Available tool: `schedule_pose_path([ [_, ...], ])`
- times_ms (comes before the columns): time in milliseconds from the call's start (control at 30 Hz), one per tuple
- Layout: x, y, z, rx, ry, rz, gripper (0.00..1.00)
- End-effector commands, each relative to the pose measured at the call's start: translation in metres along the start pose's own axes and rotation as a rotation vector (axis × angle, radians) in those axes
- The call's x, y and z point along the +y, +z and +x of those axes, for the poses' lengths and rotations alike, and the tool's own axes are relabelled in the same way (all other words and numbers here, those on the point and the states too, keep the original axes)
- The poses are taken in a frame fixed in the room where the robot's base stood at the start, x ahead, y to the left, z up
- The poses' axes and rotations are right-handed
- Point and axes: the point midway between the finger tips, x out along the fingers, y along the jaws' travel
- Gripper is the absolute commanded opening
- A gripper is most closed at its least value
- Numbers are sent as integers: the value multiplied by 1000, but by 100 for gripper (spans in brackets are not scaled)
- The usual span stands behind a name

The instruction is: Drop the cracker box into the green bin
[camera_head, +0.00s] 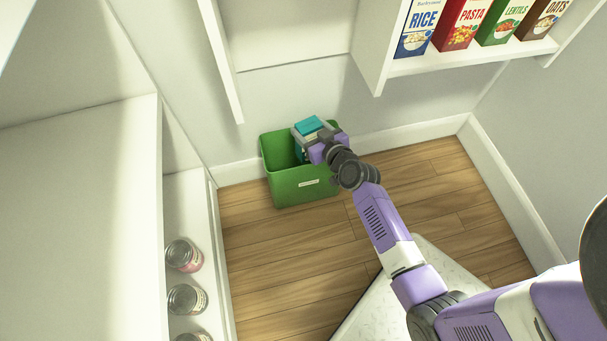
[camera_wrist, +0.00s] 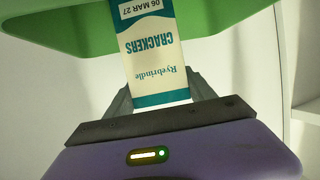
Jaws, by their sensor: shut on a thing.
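The green bin (camera_head: 301,186) stands on the wood floor against the back wall in the head view. Its rim also shows across the top of the wrist view (camera_wrist: 60,30). The cracker box (camera_head: 309,125) is teal and cream, and its label reads "CRACKERS" upside down in the wrist view (camera_wrist: 150,60). My gripper (camera_head: 312,137) is shut on the box and holds it at the bin's opening, over the right part. The box's lower part is hidden in the head view by the gripper and bin. I cannot tell how deep it reaches or whether it touches the bin.
A white shelf (camera_head: 470,60) with boxes of rice (camera_head: 418,28), pasta (camera_head: 463,24), lentils and oats hangs above right of the bin. Several cans (camera_head: 183,254) stand on a low shelf at the left. The wood floor (camera_head: 285,250) in front of the bin is clear.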

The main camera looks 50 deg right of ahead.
Motion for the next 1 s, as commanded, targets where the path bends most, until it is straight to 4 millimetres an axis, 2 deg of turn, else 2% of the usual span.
schedule_pose_path([
  [167,0,-1,0,2,0,0,0],
  [200,0,-2,0,2,0,0,65],
  [300,0,-1,0,1,0,0,85],
  [333,0,-1,0,1,0,0,89],
  [667,0,0,-2,-1,-1,0,89],
  [767,-1,0,-12,-2,-1,0,89],
  [1000,-1,-1,-51,-2,-2,0,89],
])
